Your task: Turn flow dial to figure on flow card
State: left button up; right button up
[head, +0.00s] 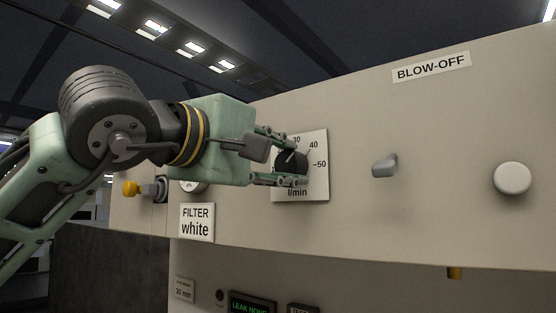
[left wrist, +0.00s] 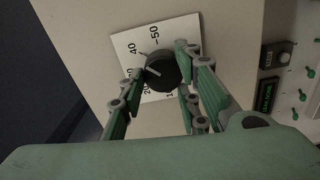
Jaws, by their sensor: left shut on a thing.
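The flow dial is a black round knob (head: 292,163) on a white scale plate (head: 317,180) marked l/min, fixed to the beige panel. It also shows in the left wrist view (left wrist: 163,70). My left gripper (head: 280,161) is shut on the knob, one finger on each side; in the left wrist view its fingertips (left wrist: 160,62) flank it. The knob's white pointer line lies near the 30 mark, which a finger partly covers. The 40 and 50 marks are clear to read. I cannot make out a flow card. My right gripper is out of view.
The beige panel (head: 430,200) also bears a BLOW-OFF label (head: 431,67), a grey lever (head: 384,166), a white round button (head: 512,178) and a FILTER white card (head: 196,222). A yellow knob (head: 130,188) is at left. A lit LEAK display (head: 252,306) is below.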

pick_arm(q)
jog(key=o, duration=0.7)
jog(key=shift+s+a+r, duration=0.1)
jog(key=shift+a+r, duration=0.05)
jog(key=shift+r, duration=0.3)
jog(key=o, duration=0.4)
jog(key=shift+f, duration=0.15)
jog(key=shift+f, duration=0.1)
jog(key=v, duration=1.2)
